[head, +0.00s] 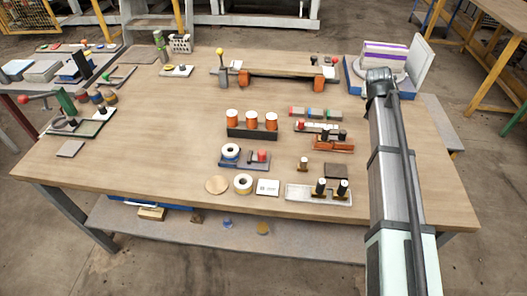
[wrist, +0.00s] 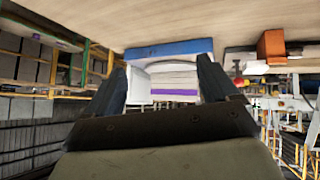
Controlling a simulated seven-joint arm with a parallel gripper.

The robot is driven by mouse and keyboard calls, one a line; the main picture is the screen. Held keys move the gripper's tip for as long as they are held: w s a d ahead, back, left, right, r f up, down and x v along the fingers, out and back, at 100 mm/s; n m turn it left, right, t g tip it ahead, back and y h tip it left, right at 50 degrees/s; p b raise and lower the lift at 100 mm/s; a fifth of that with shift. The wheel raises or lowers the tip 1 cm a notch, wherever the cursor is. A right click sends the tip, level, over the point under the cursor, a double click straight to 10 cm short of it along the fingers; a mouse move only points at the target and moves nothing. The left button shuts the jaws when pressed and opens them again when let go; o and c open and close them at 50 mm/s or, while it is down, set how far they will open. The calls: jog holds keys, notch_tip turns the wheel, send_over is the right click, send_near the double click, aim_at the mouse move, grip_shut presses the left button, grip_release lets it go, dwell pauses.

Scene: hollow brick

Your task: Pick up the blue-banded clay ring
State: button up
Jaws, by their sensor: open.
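A pale ring with a blue band (head: 230,152) sits on a dark blue-grey stand (head: 257,166) near the middle front of the table in the head view. A second pale ring with a yellowish band (head: 243,184) lies just in front of it. My gripper (wrist: 164,78) is open and empty in the wrist view, its two dark fingers spread wide. In the head view my arm reaches to the back right, well away from the blue-banded ring, and the fingers cannot be made out. The wrist view does not show the ring.
A purple-striped white stack (head: 384,57) in a blue tray stands back right; it also shows beyond my fingers in the wrist view (wrist: 174,85). Orange spools (head: 251,120) stand behind the ring. A round wooden disc (head: 217,185) and white card (head: 268,187) lie in front. The table's left middle is clear.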

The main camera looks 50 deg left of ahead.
jog(key=s+a+n+g, duration=0.1)
jog(key=s+a, duration=0.3)
jog(key=s, duration=0.4)
jog(key=s+a+r+n+g, duration=0.1)
jog(key=s+a, duration=0.3)
jog(key=s, duration=0.3)
jog(key=s+a+n+g, duration=0.15)
jog(key=s+a, duration=0.25)
jog(key=s, duration=0.4)
jog(key=n+g, duration=0.4)
send_near(230, 147)
jog(key=shift+m, duration=0.35)
jog(key=shift+s+d+x, duration=0.15)
jog(key=shift+d+x, duration=0.05)
jog(key=shift+x, duration=1.15)
jog(key=shift+s+d+x, duration=0.1)
jog(key=shift+d+x, duration=0.05)
jog(key=shift+x, duration=1.25)
jog(key=shift+s+d+x, duration=0.15)
jog(key=shift+d+x, duration=0.05)
jog(key=shift+x, duration=1.15)
jog(key=shift+w+f, duration=0.1)
jog(key=shift+f, duration=0.05)
jog(key=shift+c, duration=0.3)
jog(key=c, duration=1.1)
jog(key=shift+c, duration=0.2)
